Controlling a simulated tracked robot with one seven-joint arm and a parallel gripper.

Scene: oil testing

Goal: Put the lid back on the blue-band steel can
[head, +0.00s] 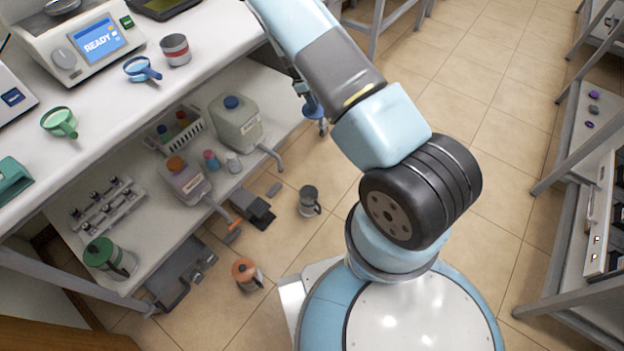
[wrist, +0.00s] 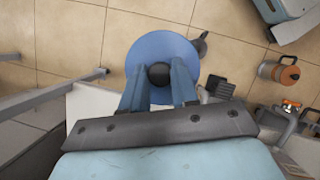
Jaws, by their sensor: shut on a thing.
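My gripper (wrist: 158,82) is shut on the dark knob of a round blue lid (wrist: 160,50), seen from above in the wrist view. In the head view the lid (head: 313,108) shows in part below my arm, held in the air beside the shelf bench. A grey steel can (head: 309,200) with a dark open top and a handle stands upright on the floor below. Its blue band cannot be made out. In the wrist view this can (wrist: 201,45) is partly hidden behind the lid's right edge. The lid and can are apart.
An orange-lidded can (head: 247,273) stands on the floor; a green-lidded can (head: 103,255) is on the lower shelf. A dark pedal-like object (head: 252,208) lies near the steel can. A red-band can (head: 175,49) is on the bench top. Floor right of the can is clear.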

